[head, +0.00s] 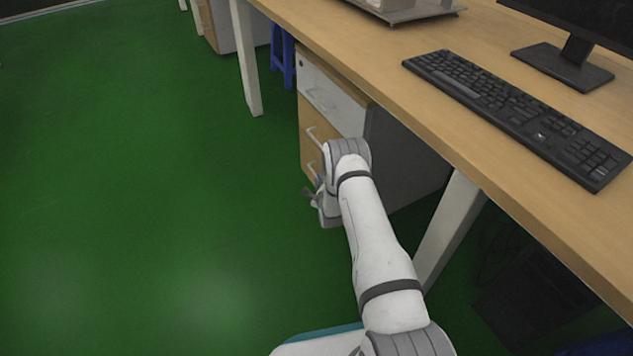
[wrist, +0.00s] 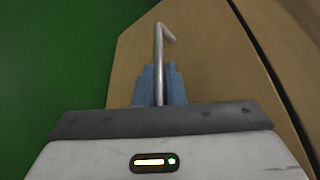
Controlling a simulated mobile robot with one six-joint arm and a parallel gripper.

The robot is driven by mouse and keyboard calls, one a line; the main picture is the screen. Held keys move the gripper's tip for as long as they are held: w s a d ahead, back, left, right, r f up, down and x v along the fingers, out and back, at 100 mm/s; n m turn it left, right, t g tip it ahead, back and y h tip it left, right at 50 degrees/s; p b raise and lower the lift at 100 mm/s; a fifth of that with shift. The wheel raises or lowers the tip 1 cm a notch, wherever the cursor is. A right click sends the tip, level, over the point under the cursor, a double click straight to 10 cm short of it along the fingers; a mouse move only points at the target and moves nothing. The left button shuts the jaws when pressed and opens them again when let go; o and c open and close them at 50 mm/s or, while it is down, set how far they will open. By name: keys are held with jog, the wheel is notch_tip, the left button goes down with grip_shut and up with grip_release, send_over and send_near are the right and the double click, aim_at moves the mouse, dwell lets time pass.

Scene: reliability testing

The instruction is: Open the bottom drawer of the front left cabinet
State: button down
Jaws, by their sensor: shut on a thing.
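The cabinet (head: 386,158) stands under the desk, with a pale top drawer (head: 328,97) and wooden drawer fronts below it. Each drawer front has a metal bar handle. The bottom drawer's front (head: 308,158) is partly hidden behind my arm. My gripper (head: 312,196) is low at this front, beside the bottom handle (head: 312,173). In the wrist view, my gripper's blue fingers (wrist: 159,88) are shut on a metal handle (wrist: 159,45), which stands out from a wooden front (wrist: 212,62). I see no clear gap showing that the drawer is out.
The wooden desk (head: 400,45) above carries a keyboard (head: 515,115) and a monitor stand (head: 563,66). A white desk leg (head: 447,228) stands right of my arm. A blue stool (head: 283,56) is behind the cabinet. The green floor (head: 140,190) to the left is clear.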

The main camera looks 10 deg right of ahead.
jog(key=s+a+b, duration=0.1)
jog(key=s+a, duration=0.3)
jog(key=a, duration=0.7)
jog(key=s+a+b, duration=0.1)
jog(key=s+a, duration=0.2)
jog(key=a, duration=0.8)
jog(key=s+a+b, duration=0.1)
jog(key=s+a, duration=0.3)
jog(key=a, duration=0.8)
jog(key=shift+s+f, duration=0.3)
jog(key=shift+s, duration=0.05)
jog(key=c, duration=1.7)
grip_release()
jog(key=shift+o, duration=1)
jog(key=shift+w+r, duration=0.15)
jog(key=shift+a, duration=0.1)
